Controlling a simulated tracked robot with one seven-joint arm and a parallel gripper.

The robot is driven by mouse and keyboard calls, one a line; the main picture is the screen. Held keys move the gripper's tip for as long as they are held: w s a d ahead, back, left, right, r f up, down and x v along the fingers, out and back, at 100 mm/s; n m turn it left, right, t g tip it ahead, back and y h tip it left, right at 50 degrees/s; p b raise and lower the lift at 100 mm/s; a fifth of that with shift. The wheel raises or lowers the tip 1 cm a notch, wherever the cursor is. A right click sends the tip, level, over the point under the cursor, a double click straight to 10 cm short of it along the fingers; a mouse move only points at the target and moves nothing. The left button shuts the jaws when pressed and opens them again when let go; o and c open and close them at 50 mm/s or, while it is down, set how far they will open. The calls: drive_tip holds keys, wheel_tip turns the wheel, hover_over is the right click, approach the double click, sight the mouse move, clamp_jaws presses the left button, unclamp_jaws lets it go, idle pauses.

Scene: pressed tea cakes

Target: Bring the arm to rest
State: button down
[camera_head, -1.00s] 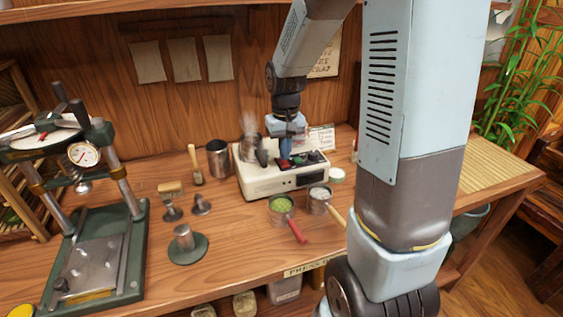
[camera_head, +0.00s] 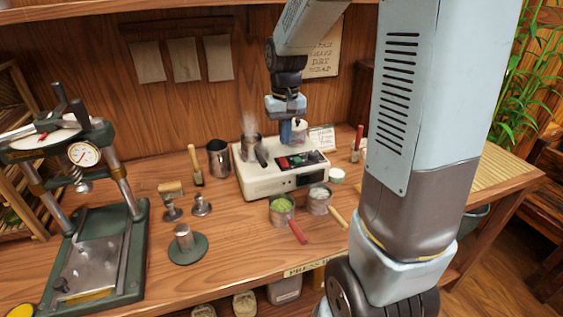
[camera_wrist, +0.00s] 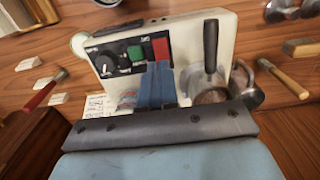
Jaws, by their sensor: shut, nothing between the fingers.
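My gripper (camera_head: 286,132) hangs above the back of the cream machine on the workbench. Its blue fingers (camera_wrist: 156,85) are together and empty in the wrist view, pointing at the machine's control panel. The cream machine (camera_head: 258,184) has a dial, a green button and a red button (camera_wrist: 160,48). A steaming metal cup with a dark handle (camera_head: 251,148) stands on its left part, and that handle also shows in the wrist view (camera_wrist: 210,45). I cannot tell from the pictures that the fingers touch anything.
A green press with a gauge (camera_head: 84,154) stands at the left. A cup of green stuff with a red handle (camera_head: 281,207) and a pale-filled cup (camera_head: 319,200) stand before the machine. A metal pitcher (camera_head: 218,158) is behind left. Bare wood (camera_head: 230,260) lies in front.

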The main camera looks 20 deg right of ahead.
idle(0.3)
drive_tip(key=s+r+t, duration=0.2)
drive_tip(key=s+r, duration=0.4)
drive_tip(key=s, duration=0.4)
drive_tip(key=s+r+t, duration=0.3)
drive_tip(key=s+r, duration=0.3)
drive_tip(key=s, duration=0.4)
drive_tip(key=shift+a+r+t, duration=0.15)
drive_tip(key=shift+r+t, duration=0.15)
idle(0.3)
